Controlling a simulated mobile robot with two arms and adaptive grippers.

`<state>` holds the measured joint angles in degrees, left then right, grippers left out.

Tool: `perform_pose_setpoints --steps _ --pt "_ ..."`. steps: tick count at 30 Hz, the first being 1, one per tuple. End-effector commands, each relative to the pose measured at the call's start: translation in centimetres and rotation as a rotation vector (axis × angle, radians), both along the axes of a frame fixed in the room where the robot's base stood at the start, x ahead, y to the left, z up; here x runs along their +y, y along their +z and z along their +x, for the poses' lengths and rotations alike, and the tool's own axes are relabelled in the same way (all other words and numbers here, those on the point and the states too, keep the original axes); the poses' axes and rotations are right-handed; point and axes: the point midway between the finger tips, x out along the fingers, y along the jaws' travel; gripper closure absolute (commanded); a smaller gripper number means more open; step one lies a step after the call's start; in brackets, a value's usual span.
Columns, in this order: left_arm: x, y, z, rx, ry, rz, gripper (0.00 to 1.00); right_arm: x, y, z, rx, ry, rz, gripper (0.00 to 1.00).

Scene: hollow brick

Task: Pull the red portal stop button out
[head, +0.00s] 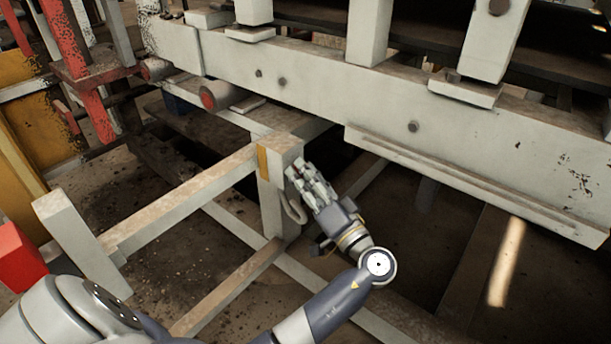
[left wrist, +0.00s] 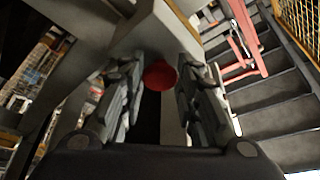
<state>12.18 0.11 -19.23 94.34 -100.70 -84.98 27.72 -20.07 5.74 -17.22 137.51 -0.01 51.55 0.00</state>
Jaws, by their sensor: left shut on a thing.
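The red portal stop button (left wrist: 160,75) shows in the left wrist view as a round red cap in front of a pale post. My left gripper (left wrist: 157,82) has one finger on each side of it and is shut on it. In the head view, my left gripper (head: 304,178) is at the right side of a short pale post (head: 274,190) with a yellow stripe. The button is hidden there behind the fingers and the post. My right gripper is in neither view.
A long pale beam (head: 330,100) runs across behind the post. Pale rails (head: 180,205) join the post from the left and below. A red block (head: 18,258) is at the far left. Stairs (left wrist: 270,105) show in the left wrist view.

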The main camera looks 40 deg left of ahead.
Motion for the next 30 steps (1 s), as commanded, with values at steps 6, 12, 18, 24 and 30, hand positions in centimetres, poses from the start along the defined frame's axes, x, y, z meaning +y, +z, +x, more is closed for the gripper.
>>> perform_pose_setpoints --steps 6,12,18,24,30 --pt "-1.0 -0.3 -0.1 -0.001 0.000 -0.003 1.00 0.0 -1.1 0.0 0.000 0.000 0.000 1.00" --pt "-1.1 -0.1 -0.1 0.001 -0.001 -0.001 1.00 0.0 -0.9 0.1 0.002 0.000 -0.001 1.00" --pt "-1.1 -0.1 -0.1 0.001 -0.001 -0.001 0.49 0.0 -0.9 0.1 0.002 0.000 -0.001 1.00" --pt "-1.0 0.0 -0.1 0.000 -0.001 -0.001 0.49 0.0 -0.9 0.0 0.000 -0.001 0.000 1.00" --pt "-2.2 -0.4 -0.4 0.003 -0.003 -0.001 0.49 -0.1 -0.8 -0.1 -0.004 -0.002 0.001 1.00"
